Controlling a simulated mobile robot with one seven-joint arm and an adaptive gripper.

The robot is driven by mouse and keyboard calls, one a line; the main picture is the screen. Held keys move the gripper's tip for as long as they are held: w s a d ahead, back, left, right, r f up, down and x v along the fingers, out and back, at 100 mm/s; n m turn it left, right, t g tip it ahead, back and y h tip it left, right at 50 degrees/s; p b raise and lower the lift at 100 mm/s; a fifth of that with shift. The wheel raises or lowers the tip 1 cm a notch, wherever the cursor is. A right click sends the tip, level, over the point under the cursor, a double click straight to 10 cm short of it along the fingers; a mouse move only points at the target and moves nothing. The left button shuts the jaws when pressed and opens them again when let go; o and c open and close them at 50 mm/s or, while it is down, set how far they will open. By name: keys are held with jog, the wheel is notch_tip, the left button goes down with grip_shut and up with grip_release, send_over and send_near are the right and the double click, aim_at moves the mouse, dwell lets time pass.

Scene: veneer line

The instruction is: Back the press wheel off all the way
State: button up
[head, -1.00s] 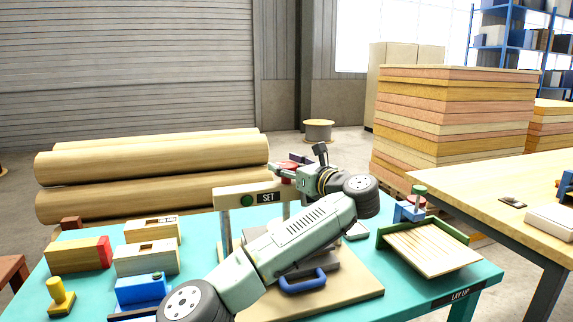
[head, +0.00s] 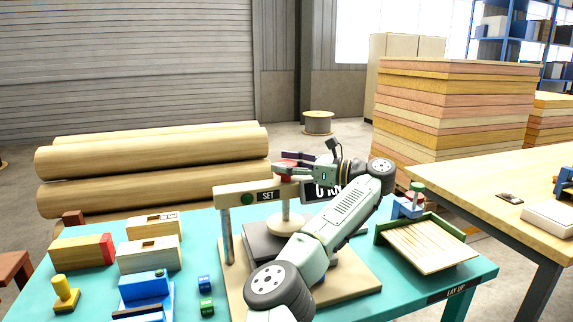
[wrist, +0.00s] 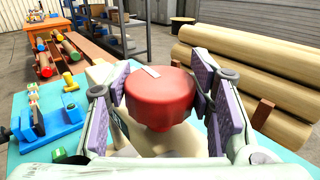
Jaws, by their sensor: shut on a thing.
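The press wheel (wrist: 160,100) is a red knob with a pale mark on its top, in the middle of the wrist view. My gripper (wrist: 158,85) is shut on it, with purple-padded fingers at its left and right sides. In the head view the wheel (head: 288,164) shows small above the press beam (head: 235,193), partly covered by my gripper (head: 290,168). The beam carries a SET label and a green button. Below it a pale round ram (head: 287,222) stands over a dark plate (head: 262,243). A dark display (head: 322,192) reading "kN" is partly hidden by my arm.
Blue fixture (head: 145,288), wooden blocks (head: 150,255) and a yellow knob piece (head: 65,292) lie left on the teal table (head: 100,222). A green-ended tray (head: 428,247) stands right. Veneer rolls (head: 150,165) lie behind.

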jog(key=shift+a, duration=0.1)
jog(key=o, duration=1.2)
jog(key=v, duration=1.2)
